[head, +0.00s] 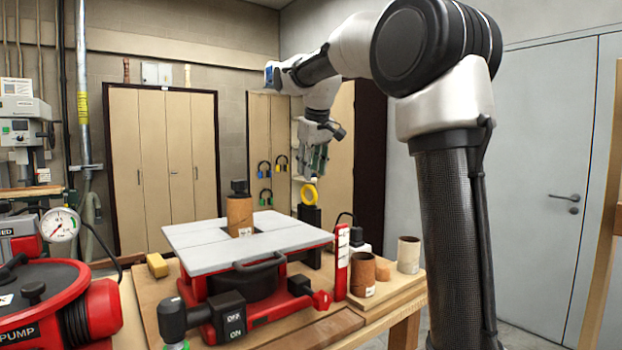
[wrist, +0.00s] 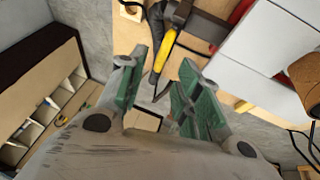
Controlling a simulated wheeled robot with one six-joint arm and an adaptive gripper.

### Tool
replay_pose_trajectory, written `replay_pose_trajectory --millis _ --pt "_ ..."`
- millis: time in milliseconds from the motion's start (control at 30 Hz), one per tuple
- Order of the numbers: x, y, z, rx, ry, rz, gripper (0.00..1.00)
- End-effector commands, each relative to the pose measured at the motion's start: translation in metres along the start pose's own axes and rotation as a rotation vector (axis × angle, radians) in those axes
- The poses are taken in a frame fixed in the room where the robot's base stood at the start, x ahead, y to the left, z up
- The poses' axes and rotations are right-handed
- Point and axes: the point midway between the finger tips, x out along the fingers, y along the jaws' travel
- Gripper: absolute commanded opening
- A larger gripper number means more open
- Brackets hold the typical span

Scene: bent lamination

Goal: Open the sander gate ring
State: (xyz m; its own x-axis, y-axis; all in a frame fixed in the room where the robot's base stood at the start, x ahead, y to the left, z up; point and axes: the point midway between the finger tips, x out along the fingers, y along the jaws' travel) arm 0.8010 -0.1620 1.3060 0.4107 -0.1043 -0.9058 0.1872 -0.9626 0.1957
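The sander has a grey split table top (head: 200,240) on a red body, with a brown sanding drum (head: 239,215) upright through it. A yellow ring (head: 308,194), likely the gate ring, sits on a dark post behind the table's right side. In the wrist view the yellow ring (wrist: 163,52) shows nearly edge-on, with black parts beside it. My gripper (head: 318,165) hangs just above the ring. In the wrist view its green fingers (wrist: 163,62) are spread apart, with nothing held. The ring appears just beyond the gap between the fingertips; I cannot tell the exact distance.
A red pump (head: 55,300) with a gauge stands at the left. A red and white upright piece (head: 342,262) and several brown or pale sleeves (head: 408,254) stand at the bench's right. A yellow block (head: 157,265) lies left of the sander. A shelf unit (wrist: 45,95) is left in the wrist view.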

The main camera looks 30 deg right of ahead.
Motion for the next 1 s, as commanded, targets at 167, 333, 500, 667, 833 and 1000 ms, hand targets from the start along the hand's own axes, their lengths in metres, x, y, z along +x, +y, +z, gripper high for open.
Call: replay_pose_trajectory --millis 167,333,500,667,833,1000 --pt "-0.041 0.0 -0.001 -0.001 0.004 0.001 0.34" --pt "-0.068 0.0 -0.001 -0.001 0.002 0.0 0.34" --pt "-0.078 0.0 0.0 -0.001 0.001 0.0 0.34" --pt "-0.079 0.0 0.0 -0.001 0.0 0.0 0.34" --pt "-0.079 0.0 0.0 -0.001 0.0 0.0 0.34" --pt "-0.079 0.0 0.002 0.001 0.0 -0.001 0.34"
